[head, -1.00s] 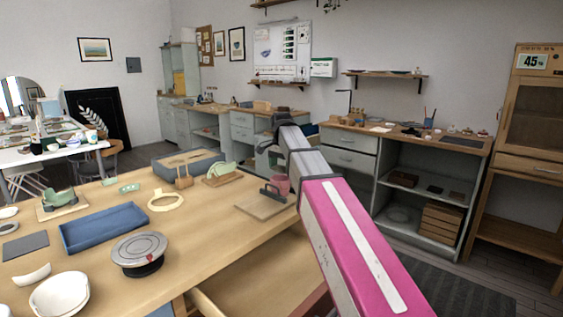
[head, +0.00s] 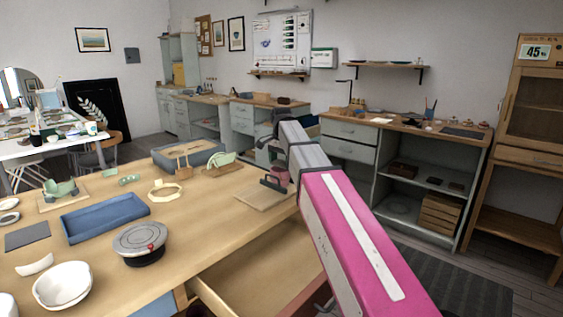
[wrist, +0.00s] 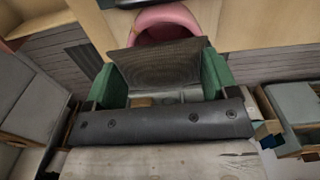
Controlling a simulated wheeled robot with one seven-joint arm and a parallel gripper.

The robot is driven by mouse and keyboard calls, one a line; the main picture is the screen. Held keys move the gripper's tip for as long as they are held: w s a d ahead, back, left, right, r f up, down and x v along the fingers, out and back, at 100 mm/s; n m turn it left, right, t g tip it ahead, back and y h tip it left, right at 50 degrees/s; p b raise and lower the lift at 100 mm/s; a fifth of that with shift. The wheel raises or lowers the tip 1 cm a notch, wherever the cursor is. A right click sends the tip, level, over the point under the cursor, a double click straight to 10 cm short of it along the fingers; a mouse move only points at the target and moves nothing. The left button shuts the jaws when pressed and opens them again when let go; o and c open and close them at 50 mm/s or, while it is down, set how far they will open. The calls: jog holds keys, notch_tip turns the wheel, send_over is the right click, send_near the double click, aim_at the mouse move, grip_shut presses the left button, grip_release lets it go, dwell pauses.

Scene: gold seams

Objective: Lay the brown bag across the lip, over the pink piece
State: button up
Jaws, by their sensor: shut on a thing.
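In the wrist view my gripper (wrist: 162,68) has green fingers on both sides of a dark brown, flat, ridged thing, which I take to be the brown bag (wrist: 158,62). The fingers are shut on it, and it is held tilted. Just beyond it is a curved pink rim (wrist: 165,14), partly hidden by the bag; I cannot tell whether they touch. In the head view a pink piece (head: 279,175) stands near the far right end of the workbench, beside my arm. I cannot make out the lip clearly.
On the workbench (head: 225,212) are a wooden board (head: 259,195) with a dark-handled tool, a blue tray (head: 104,217), a round grey turntable (head: 139,243), white bowls (head: 62,286) and a grey-blue box (head: 190,154). An open drawer (head: 260,285) juts from the front.

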jog(key=shift+f, duration=0.4)
dwell(0.3)
jog(key=o, duration=1)
jog(key=shift+c, duration=0.2)
jog(key=shift+r, duration=4.05)
